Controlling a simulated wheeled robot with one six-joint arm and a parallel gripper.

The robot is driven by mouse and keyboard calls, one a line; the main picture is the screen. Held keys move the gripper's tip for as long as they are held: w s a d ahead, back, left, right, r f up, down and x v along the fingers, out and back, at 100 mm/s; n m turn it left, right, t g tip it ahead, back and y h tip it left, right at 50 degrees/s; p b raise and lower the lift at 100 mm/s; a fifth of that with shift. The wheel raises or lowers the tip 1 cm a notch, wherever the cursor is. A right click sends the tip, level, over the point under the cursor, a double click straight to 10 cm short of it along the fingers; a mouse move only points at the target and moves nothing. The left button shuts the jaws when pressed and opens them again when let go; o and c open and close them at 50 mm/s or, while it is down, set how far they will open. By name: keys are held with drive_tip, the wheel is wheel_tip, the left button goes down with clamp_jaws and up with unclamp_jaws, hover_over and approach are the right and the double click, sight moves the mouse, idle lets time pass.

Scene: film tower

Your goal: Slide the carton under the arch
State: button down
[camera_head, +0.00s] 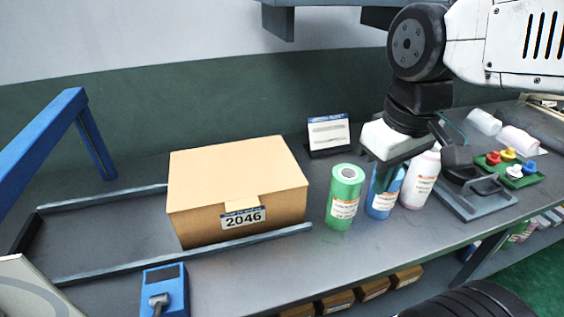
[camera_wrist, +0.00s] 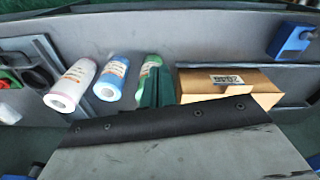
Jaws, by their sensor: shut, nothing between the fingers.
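The tan carton (camera_head: 236,185), with a label reading 2046, sits between two low rails (camera_head: 185,255) on the workbench. The blue arch (camera_head: 40,135) stands at the far left, over the left part of the rails; the carton is to its right, clear of it. My gripper (camera_head: 386,176) is shut and empty, pointing down by the blue bottle, to the right of the carton and apart from it. In the wrist view, the gripper fingers (camera_wrist: 155,90) show as a dark shape between the green bottle and the carton (camera_wrist: 228,86).
A small sign (camera_head: 329,133) stands behind. A blue device (camera_head: 165,290) sits at the front edge. The rail bed left of the carton is clear.

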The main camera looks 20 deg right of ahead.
drive_tip(key=w+f+n+g, duration=0.1)
drive_tip(key=w+f+n, duration=0.2)
drive_tip(key=w+n, duration=0.75)
drive_tip(key=w+f+n, duration=0.2)
drive_tip(key=w+n, duration=0.3)
drive_tip(key=w, duration=1)
drive_tip(key=a+f, duration=0.4)
drive_tip(key=f, duration=0.6)
drive_tip(key=shift+a+f, duration=0.2)
